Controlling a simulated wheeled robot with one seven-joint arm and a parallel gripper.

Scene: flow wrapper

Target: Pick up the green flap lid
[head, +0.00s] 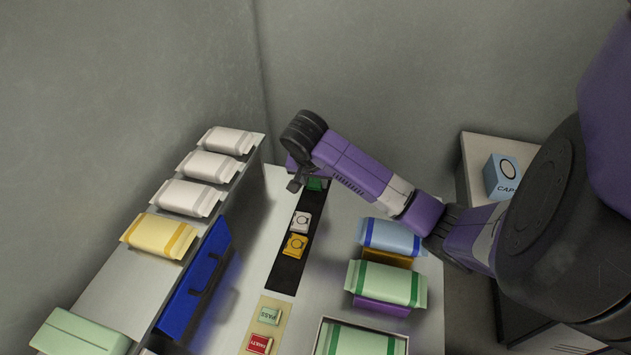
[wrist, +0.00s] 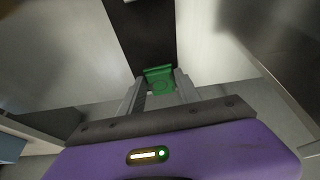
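The green flap lid (wrist: 158,76) shows in the wrist view at the far end of my fingers, with a raised edge and a faint ring on its face. In the head view the green lid (head: 316,184) is partly hidden by my arm, at the far end of a black strip. My gripper (wrist: 158,88) has its two fingers apart, one on each side of the lid. A small gap shows at the left finger; contact at the right finger cannot be made out. In the head view my gripper (head: 295,184) is mostly hidden by the wrist.
On the black strip (head: 284,272) lie a white lid (head: 301,222) and a yellow lid (head: 294,246). Stacked packs (head: 387,283) stand right. A blue box (head: 503,177) is behind my arm.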

